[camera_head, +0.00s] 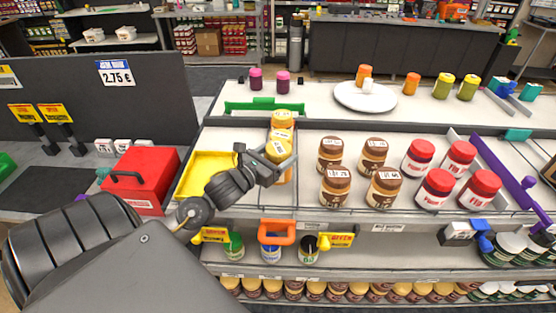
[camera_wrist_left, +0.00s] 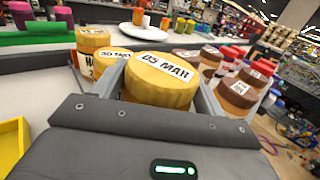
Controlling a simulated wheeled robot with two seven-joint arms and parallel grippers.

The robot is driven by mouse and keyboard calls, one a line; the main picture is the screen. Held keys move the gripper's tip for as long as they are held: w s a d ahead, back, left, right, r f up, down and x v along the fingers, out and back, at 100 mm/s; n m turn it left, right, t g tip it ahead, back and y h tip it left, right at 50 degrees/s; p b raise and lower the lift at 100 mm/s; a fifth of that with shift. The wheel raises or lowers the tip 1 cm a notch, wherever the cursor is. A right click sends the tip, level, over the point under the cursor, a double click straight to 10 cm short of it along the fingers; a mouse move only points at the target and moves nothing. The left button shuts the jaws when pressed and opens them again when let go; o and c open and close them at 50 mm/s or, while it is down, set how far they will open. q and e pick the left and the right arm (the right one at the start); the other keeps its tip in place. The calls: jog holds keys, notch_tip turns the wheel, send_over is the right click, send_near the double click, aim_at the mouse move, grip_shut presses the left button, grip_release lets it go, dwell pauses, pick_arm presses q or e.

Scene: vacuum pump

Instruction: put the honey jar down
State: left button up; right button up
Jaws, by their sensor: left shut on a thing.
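A honey jar with a golden-yellow lid (camera_head: 278,151) is in my left gripper (camera_head: 268,163), above the front part of the white shelf. In the left wrist view, its lid (camera_wrist_left: 160,80) fills the space between the two fingers, which are shut on its sides. Other honey jars (camera_head: 282,118) stand directly behind it; they also show in the left wrist view (camera_wrist_left: 92,42). The held jar's base is hidden, so I cannot tell whether it touches the shelf. My right gripper is not in view.
Brown-lidded jars (camera_head: 331,150) and red-lidded jars (camera_head: 437,188) stand in rows to the right. A yellow tray (camera_head: 205,172) and a red box (camera_head: 143,176) are to the left. A white plate (camera_head: 350,99) stands farther back. An orange clip (camera_head: 277,232) is on the shelf front.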

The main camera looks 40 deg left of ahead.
pick_arm(q)
jog(key=shift+w+f+p, duration=0.15)
jog(key=shift+f+p, duration=0.35)
jog(key=shift+f, duration=0.3)
jog(key=shift+w+f+p, duration=0.1)
jog(key=shift+f+p, duration=0.4)
jog(key=shift+f, duration=0.5)
jog(key=shift+f, duration=0.1)
jog(key=shift+f+b, duration=0.15)
jog(key=shift+b, duration=0.15)
jog(key=o, duration=1.4)
jog(key=shift+s, duration=0.1)
